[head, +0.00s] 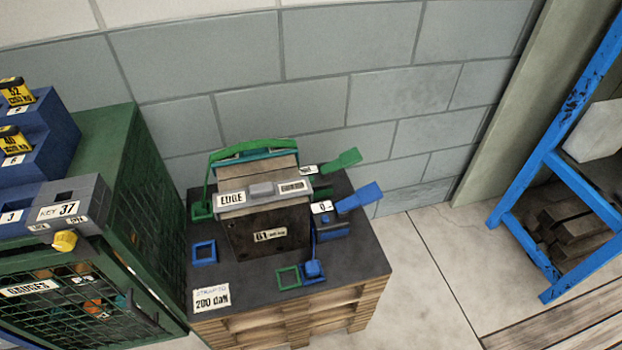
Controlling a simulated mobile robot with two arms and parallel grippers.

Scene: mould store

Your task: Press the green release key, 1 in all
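A pallet with a dark top (350,262) stands by the wall and bears a block with a dark front (267,225), labelled 61, and a grey piece (262,198) marked EDGE on top. A green strap (262,145) runs over the block. A green paddle-shaped lever (344,160) sticks out at the back right, beside a small white label. I take it for the green release key, though no lettering on it is readable. A blue paddle lever (361,197) sits just in front of it, above a blue ratchet body (331,229). Neither of my grippers is in view.
A green mesh cabinet (120,170) stands close on the left, with a grey box marked KEY 37 (62,211). A card on the pallet reads 200 daN (211,298). A blue rack (527,222) stands at the right. The floor (430,270) between pallet and rack is clear.

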